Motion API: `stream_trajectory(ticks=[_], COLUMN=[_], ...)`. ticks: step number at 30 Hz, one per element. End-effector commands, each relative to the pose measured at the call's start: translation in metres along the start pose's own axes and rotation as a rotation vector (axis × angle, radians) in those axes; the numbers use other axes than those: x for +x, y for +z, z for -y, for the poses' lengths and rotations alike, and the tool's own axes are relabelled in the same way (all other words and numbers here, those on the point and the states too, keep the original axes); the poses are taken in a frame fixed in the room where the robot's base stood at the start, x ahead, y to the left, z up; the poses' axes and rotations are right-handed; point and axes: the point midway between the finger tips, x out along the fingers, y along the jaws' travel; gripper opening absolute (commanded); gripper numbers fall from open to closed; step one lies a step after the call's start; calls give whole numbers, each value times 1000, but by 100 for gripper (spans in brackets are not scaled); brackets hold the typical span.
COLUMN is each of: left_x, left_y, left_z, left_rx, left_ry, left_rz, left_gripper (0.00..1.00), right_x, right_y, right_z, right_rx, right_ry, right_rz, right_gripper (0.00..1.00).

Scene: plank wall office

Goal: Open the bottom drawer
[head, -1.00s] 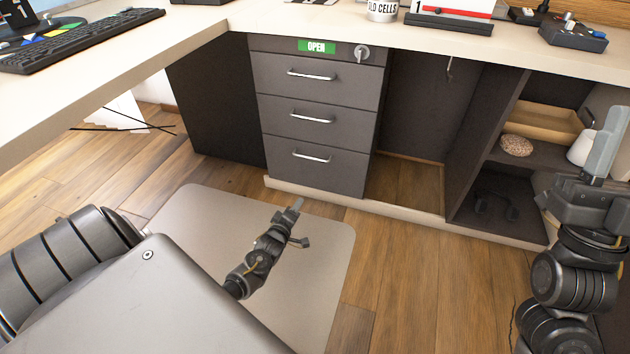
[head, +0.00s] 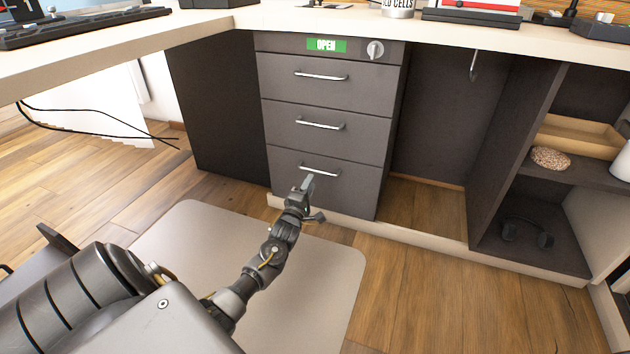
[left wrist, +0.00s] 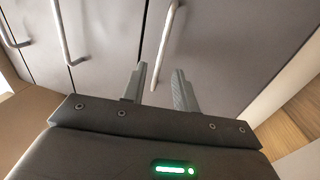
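The bottom drawer (head: 345,196) is the lowest of three dark grey drawers and is closed. Its silver bar handle (head: 322,171) runs across its upper front. My left gripper (head: 306,184) is just in front of this handle and partly overlaps its left end in the head view. In the left wrist view the left gripper (left wrist: 158,70) is open. The handle (left wrist: 166,48) lies slightly beyond the gap between its two fingertips, and nothing is gripped. My right gripper is out of view.
The middle drawer (head: 350,143) and top drawer (head: 365,95) are closed. A green OPEN sign (head: 327,45) and a lock knob (head: 375,50) sit above them. A pale plinth (head: 400,231) and floor mat (head: 190,225) lie below. Open shelving stands at right.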

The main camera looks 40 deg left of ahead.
Motion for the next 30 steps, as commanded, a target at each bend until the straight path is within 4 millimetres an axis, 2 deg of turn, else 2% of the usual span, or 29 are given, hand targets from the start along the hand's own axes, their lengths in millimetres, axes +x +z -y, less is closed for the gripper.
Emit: stream_trajectory(ticks=[1, 3, 9, 14, 21, 28, 30], left_x=[10, 22, 46, 53, 54, 54, 54], left_y=[-1, 0, 0, 0, 0, 0, 0], left_z=[5, 4, 3, 1, 0, 0, 0], left_rx=[2, 2, 1, 2, 2, 1, 1], left_ry=[4, 3, 1, 0, 0, -1, -1], left_rz=[0, 0, 0, 0, 0, 0, 0], left_gripper=[29, 29, 29, 29, 29, 1, 0], right_x=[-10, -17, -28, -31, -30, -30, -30], right_y=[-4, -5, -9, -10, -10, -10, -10], right_z=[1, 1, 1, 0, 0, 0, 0], right_rx=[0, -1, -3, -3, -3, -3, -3], right_ry=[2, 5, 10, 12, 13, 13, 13], right_rz=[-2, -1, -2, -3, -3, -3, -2], right_gripper=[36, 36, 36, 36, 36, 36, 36])
